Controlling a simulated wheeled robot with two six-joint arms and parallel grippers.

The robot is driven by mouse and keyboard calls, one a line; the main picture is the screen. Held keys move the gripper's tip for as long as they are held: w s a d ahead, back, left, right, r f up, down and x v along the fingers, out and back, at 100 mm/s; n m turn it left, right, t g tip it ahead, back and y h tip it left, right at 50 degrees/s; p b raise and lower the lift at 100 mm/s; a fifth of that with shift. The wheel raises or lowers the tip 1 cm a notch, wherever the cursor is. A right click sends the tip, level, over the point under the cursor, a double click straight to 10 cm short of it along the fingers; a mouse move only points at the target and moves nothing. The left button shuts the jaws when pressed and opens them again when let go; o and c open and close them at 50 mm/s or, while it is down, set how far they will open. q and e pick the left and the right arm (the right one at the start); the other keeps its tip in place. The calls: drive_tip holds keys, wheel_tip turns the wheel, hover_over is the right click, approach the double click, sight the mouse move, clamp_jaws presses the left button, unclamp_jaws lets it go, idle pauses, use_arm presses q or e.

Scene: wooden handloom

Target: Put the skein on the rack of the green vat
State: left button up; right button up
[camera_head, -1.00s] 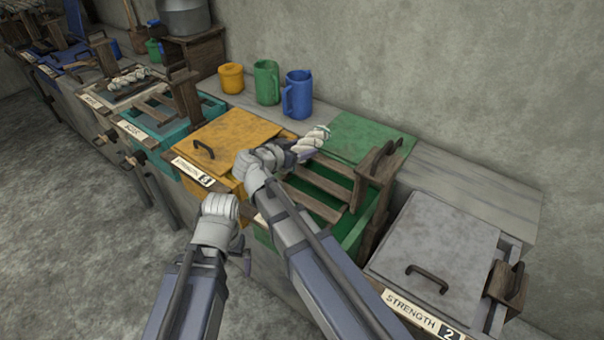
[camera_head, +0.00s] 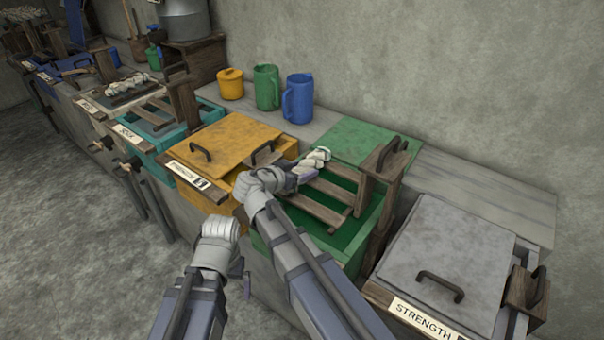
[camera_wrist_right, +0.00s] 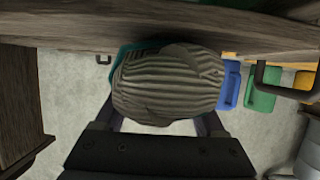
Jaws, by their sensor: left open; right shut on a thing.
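The skein (camera_head: 314,161) is a pale twisted bundle held by my right gripper (camera_head: 300,174) at the left side of the green vat. In the right wrist view the skein (camera_wrist_right: 168,84) fills the space between the fingers, close to a dark wooden beam. The green vat (camera_head: 372,236) stands open, with its green lid (camera_head: 362,138) behind and its wooden slatted rack (camera_head: 318,204) across it. I cannot tell whether the skein touches the rack. My left gripper (camera_head: 243,272) is open and empty, low in front of the vats; its fingers are partly hidden.
The yellow vat (camera_head: 222,143) with its lid on stands left of the green vat. A grey-lidded vat (camera_head: 446,254) stands to the right. Yellow (camera_head: 230,84), green (camera_head: 266,88) and blue (camera_head: 298,98) vessels stand on the back ledge. A wooden post with a handle (camera_head: 376,180) rises at the green vat's right.

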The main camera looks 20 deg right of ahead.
drive_tip(key=shift+f, duration=0.2)
drive_tip(key=o, duration=1.5)
drive_tip(key=shift+r, duration=0.1)
